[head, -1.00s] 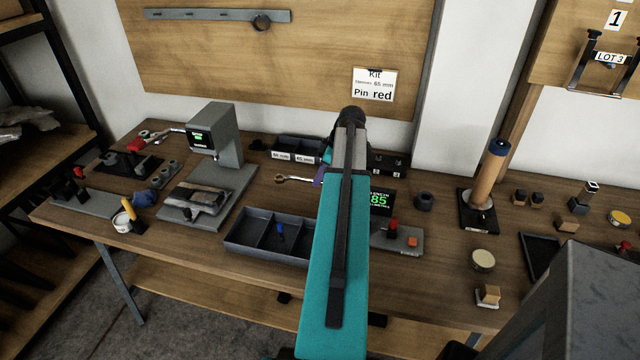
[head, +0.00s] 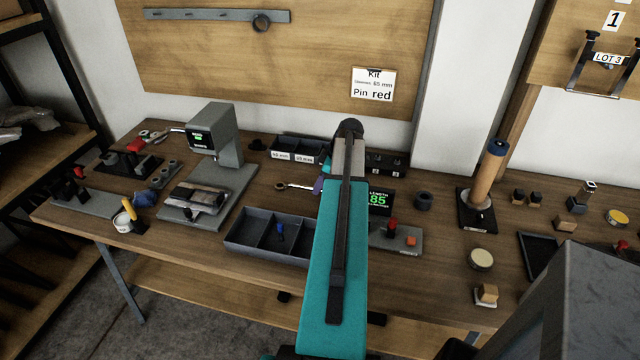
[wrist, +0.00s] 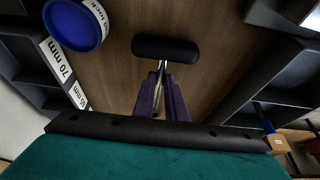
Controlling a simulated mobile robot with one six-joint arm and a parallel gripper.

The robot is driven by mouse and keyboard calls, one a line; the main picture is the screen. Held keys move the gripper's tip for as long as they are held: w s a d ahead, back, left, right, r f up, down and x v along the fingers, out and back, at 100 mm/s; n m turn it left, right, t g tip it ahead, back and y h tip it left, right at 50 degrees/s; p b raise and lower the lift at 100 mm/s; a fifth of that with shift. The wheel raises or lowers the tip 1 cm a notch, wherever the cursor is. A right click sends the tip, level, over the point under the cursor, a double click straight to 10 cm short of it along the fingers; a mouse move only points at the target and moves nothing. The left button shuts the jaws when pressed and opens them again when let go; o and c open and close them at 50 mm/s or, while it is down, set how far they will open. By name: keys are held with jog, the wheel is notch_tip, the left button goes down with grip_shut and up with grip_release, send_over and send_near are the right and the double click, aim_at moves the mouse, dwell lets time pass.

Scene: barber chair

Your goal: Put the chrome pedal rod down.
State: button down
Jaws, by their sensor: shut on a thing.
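My gripper (wrist: 160,88) has purple fingers shut on the chrome pedal rod (wrist: 161,70) in the wrist view. A black rounded pad (wrist: 165,48) sits at the rod's far end, beyond the fingertips, over bare wooden bench. In the head view, my teal arm hides most of the gripper; a bit of purple finger (head: 318,186) shows at its left edge. The rod (head: 298,187) points left from there, between the labelled bins and the divided tray. I cannot tell whether it touches the bench.
The divided grey tray (head: 232,238) lies in front, with a blue piece inside. Labelled bins (head: 285,156) stand behind. A grey press (head: 225,135) is to the left. In the wrist view, a blue round lid (wrist: 75,24) is near the bins. Bare bench lies around the rod.

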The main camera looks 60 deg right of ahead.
jog(key=shift+f, duration=0.1)
jog(key=c, duration=1.8)
grip_release()
jog(key=shift+r, duration=0.2)
jog(key=b+v, duration=0.2)
jog(key=v, duration=1)
jog(key=shift+a, duration=0.1)
